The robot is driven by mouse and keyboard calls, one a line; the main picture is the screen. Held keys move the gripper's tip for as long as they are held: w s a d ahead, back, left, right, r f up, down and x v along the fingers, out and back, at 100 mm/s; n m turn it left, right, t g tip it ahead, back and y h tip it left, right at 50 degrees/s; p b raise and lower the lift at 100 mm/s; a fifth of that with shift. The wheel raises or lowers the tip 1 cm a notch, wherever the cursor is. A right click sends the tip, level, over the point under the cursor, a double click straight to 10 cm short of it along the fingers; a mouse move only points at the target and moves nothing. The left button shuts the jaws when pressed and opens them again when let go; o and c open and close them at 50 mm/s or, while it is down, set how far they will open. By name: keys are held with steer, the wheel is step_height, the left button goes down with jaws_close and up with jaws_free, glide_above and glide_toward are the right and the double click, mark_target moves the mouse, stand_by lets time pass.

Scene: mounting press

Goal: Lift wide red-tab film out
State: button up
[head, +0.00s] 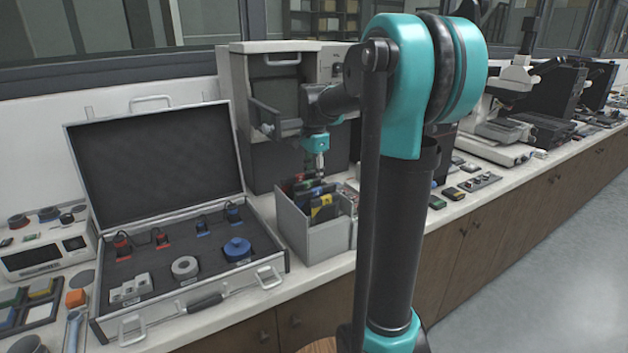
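A grey open-topped box (312,240) stands on the bench with several upright dark films in it, bearing small coloured tabs. A yellow tab (324,201) shows clearly near the front; small red, blue and green patches show behind it. The red patch (300,177) is too small to tell whether it is the wide red-tab film. My gripper (319,172) points down just above or at the back of the box. Its fingertips are tiny here, and I cannot tell whether they are open or touch a film. My arm hides the area right of the box.
An open case (160,240) with red and blue tools in dark foam stands left of the box. A grey press-like machine (280,100) stands close behind it. Small items and microscopes (490,130) line the bench to the right. The floor is clear.

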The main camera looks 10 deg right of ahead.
jaws_close()
stand_by(0.4)
